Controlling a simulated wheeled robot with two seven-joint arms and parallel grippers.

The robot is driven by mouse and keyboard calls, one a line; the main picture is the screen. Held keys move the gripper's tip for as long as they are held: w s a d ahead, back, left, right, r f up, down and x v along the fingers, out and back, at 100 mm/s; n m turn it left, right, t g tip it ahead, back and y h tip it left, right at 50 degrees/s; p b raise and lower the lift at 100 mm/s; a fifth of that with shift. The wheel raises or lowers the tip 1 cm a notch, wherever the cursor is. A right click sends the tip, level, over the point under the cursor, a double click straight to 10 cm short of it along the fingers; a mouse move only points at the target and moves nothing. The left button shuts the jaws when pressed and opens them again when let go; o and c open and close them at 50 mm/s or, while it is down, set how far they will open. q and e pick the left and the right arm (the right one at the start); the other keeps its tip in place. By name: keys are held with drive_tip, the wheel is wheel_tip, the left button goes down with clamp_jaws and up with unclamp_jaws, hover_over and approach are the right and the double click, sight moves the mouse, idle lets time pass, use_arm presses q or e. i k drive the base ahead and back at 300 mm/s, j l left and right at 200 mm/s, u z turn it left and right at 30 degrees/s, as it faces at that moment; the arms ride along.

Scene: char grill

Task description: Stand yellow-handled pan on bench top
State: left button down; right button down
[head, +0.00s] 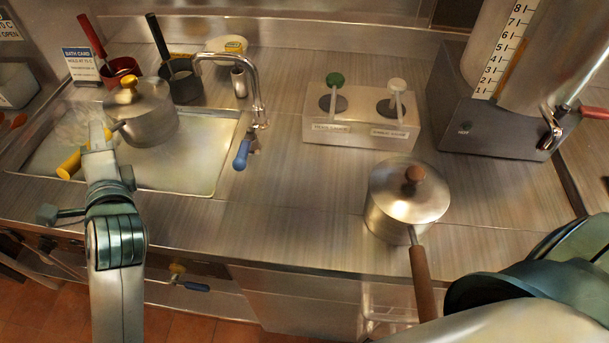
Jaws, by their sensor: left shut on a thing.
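The yellow-handled pan (151,122) is a steel lidded pan with a yellow knob, at the left in the head view, in or over the sink. Its yellow handle (70,165) points to the lower left. My left gripper (97,137) is shut on this handle, and its fingers partly hide it. I cannot tell whether the pan's base touches the sink floor. The bench top (290,215) is grey striped metal and spreads right of the sink. My right arm shows at the lower right, but its gripper is out of view.
A brown-handled lidded pan (408,197) stands on the bench at the right. The sink (207,165) has a tap (258,95) at its right edge. A two-pump dispenser (362,120) and a large urn (500,125) stand further back. Bench between sink and brown-handled pan is clear.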

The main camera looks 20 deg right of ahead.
sight(250, 230)
drive_tip(key=k+j, duration=0.75)
drive_tip(key=k, duration=0.1)
